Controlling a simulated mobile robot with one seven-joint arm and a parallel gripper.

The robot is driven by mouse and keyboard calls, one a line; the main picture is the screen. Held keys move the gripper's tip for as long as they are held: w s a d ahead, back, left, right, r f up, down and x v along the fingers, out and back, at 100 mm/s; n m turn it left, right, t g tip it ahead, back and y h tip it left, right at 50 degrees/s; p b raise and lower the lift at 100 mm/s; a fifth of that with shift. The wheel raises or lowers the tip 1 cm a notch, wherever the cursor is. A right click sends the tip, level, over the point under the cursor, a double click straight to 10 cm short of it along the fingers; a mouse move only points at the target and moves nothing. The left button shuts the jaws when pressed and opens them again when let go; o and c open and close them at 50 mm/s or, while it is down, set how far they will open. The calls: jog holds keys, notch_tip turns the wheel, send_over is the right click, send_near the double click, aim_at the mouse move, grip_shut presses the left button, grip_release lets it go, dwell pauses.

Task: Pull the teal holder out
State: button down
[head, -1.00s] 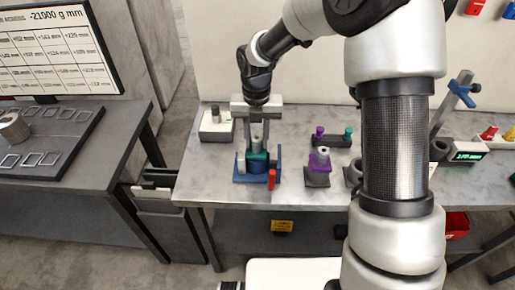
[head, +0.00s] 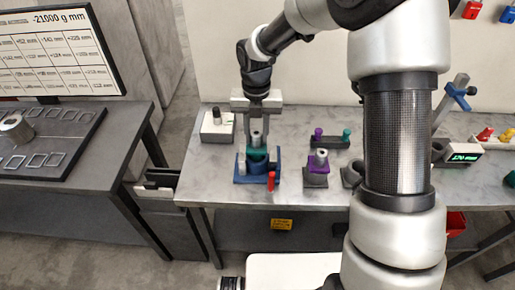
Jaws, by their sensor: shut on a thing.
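The teal holder (head: 257,154) is in the head view, upright at the blue stand (head: 243,178) on the workbench, with a grey metal piece (head: 256,139) in its top. My gripper (head: 256,128) points down over it, its two fingers on either side of the holder's upper part, shut on it. A dark blue ring-like part of the stand shows below the teal. Whether the holder's lower end is clear of the stand cannot be told at this size.
A purple holder (head: 318,161) on a grey block stands to the right. Behind it is a dark rack (head: 330,143) with purple and teal knobs. A red upright piece (head: 271,181) is at the stand's front right. A white box (head: 217,127) sits behind left.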

jog(key=shift+r+p, duration=1.65)
jog(key=shift+r, duration=0.35)
